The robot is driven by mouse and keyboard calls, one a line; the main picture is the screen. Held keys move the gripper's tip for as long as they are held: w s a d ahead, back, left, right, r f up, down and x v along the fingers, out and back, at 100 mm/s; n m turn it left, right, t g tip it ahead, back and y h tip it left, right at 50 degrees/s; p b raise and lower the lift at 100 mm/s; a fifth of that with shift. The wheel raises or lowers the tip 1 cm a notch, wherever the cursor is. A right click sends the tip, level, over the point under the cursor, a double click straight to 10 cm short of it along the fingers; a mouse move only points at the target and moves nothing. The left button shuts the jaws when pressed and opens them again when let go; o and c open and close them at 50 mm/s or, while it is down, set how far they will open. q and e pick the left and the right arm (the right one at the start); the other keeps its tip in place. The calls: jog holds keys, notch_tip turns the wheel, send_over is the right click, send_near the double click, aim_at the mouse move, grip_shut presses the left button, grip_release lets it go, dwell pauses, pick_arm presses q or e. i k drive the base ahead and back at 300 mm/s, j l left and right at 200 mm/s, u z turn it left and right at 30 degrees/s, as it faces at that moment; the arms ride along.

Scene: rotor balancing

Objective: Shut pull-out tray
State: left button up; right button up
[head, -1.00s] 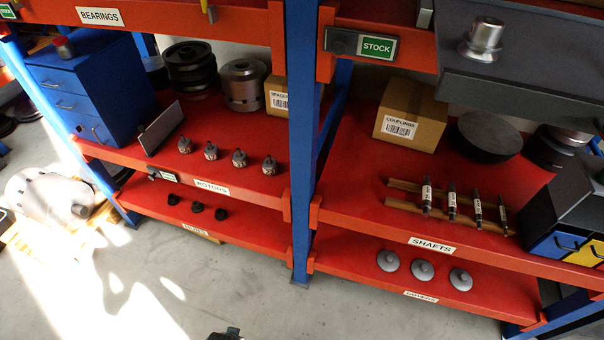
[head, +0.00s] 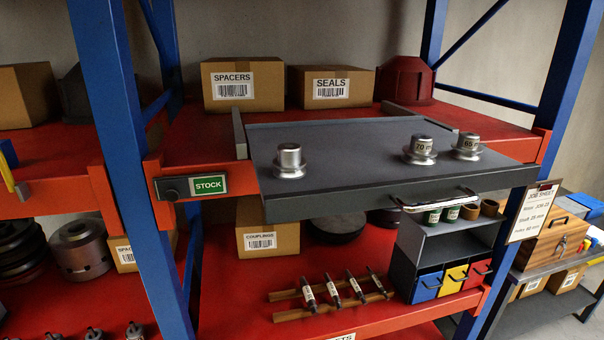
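The pull-out tray (head: 345,150) is a dark grey flat tray on the upper red shelf, in the middle of the head view. It is slid out, with its front edge overhanging the shelf front. A light bar handle (head: 440,205) is on its front face, right of centre. Three silver flanged parts stand upright on it: one at the left (head: 289,161) and two at the right (head: 420,150) (head: 467,147), which bear size marks. Neither of my grippers shows in the view.
A green STOCK sign (head: 208,185) is on the shelf front left of the tray. Blue posts (head: 128,170) flank the shelf. Boxes marked SPACERS (head: 243,84) and SEALS (head: 330,88) stand behind. Below are shafts (head: 333,291) and a small-drawer unit (head: 440,280). A bench stands at right.

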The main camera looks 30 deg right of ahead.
aim_at(353, 165)
jog(key=z, duration=2)
